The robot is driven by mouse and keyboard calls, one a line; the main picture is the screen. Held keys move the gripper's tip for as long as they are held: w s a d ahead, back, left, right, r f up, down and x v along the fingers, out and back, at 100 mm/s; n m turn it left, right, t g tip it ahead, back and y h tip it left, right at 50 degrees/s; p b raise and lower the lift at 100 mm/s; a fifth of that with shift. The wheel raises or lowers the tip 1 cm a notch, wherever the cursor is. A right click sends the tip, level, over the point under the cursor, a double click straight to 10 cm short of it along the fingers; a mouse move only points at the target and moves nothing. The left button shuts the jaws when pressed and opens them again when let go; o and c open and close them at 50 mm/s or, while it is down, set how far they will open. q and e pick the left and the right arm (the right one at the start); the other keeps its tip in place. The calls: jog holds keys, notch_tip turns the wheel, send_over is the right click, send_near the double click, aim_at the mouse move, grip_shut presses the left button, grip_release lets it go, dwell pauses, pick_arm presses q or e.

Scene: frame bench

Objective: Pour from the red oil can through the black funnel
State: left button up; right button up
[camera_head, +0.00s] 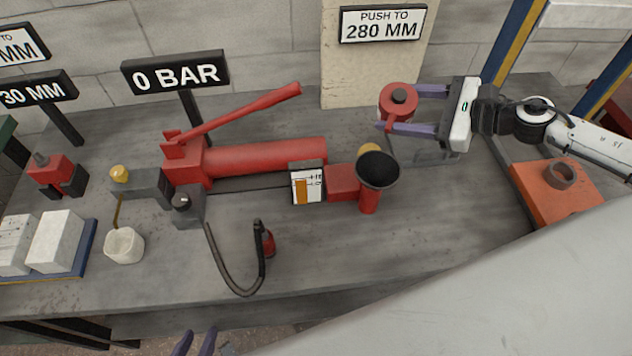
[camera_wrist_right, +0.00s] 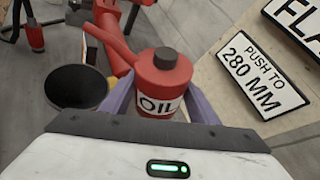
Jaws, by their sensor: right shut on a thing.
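The red oil can (camera_head: 398,97) has a dark cap and is held between the fingers of my right gripper (camera_head: 415,109). In the right wrist view the can (camera_wrist_right: 163,80) shows its OIL label and a red spout reaching to the upper left, and it looks about upright. The black funnel (camera_head: 377,168) stands mouth up on a red neck at the right end of the red pump. It also shows in the right wrist view (camera_wrist_right: 78,88), left of the can. My left gripper (camera_head: 196,342) shows only its fingertips at the bottom edge, apart and with nothing seen between them.
The red hand pump (camera_head: 265,158) with its raised lever lies across the bench. A level gauge (camera_head: 307,185) stands left of the funnel. A white cup (camera_head: 124,245), a black hose (camera_head: 233,275) and an orange block (camera_head: 570,190) are around it. The front right bench is partly hidden by my arm.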

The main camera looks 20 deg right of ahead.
jog(key=shift+s+a+r+m+g+y, duration=0.1)
jog(key=shift+s+a+m+g+y, duration=0.1)
jog(key=shift+m+g+y, duration=0.15)
jog(key=shift+s+a+f+m, duration=0.2)
jog(key=shift+f+m, duration=0.35)
jog(key=shift+s+a+f+m+g+y+b, duration=0.25)
jog(key=shift+f+m+g+y+b, duration=0.15)
jog(key=shift+f+b, duration=0.1)
jog(key=shift+s+a+f, duration=0.1)
dwell(0.4)
jog(key=shift+s, duration=0.1)
